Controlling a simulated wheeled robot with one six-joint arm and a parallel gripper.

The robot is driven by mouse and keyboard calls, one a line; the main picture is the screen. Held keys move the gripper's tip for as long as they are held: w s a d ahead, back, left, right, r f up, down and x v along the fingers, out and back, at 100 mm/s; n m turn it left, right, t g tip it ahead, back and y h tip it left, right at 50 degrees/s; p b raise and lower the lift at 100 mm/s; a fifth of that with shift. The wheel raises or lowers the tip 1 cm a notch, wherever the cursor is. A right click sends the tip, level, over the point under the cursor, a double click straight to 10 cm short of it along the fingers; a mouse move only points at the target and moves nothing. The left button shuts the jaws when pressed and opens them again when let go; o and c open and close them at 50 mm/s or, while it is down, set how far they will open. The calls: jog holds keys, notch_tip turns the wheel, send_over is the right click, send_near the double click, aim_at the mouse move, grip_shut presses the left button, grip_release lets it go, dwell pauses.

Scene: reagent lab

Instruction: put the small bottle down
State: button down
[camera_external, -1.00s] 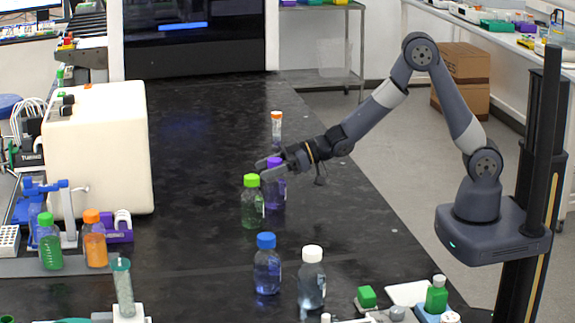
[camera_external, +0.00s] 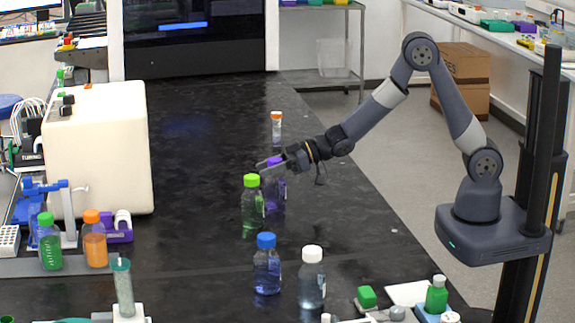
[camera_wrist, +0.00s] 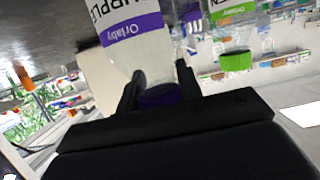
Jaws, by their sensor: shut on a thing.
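The small bottle with a purple cap (camera_external: 275,193) is upright behind the green-capped bottle (camera_external: 252,205), which partly hides it. My gripper (camera_external: 272,165) is shut on the purple-capped bottle at its cap. In the wrist view the bottle's purple-and-white label (camera_wrist: 133,27) and its cap (camera_wrist: 158,95) show between the two fingers. The bottle's base is partly hidden, so I cannot tell whether it touches the table. The green-capped bottle also shows in the wrist view (camera_wrist: 235,60), to the right of the held one.
A blue-capped bottle (camera_external: 266,270) and a white-capped bottle (camera_external: 312,280) stand nearer the camera. A large white box (camera_external: 98,150) is on the left. The black table (camera_external: 200,215) is clear between them.

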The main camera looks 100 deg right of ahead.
notch_tip(320, 180, up, 10)
jog(key=shift+p, duration=1.2)
jog(key=shift+r, duration=2.6)
jog(key=a+n+g+y, duration=0.2)
jog(key=a+n+y, duration=0.55)
jog(key=a, duration=1.95)
jog(key=s+a+n+g+y+p, duration=0.15)
jog(key=s+a, duration=0.25)
jog(key=a, duration=0.5)
jog(key=s+a+n+g+y, duration=0.3)
jog(key=s+a, duration=0.1)
jog(key=a, duration=0.4)
notch_tip(320, 180, down, 5)
jog(key=shift+s+r, duration=0.1)
notch_tip(320, 180, down, 10)
jog(key=b, duration=0.2)
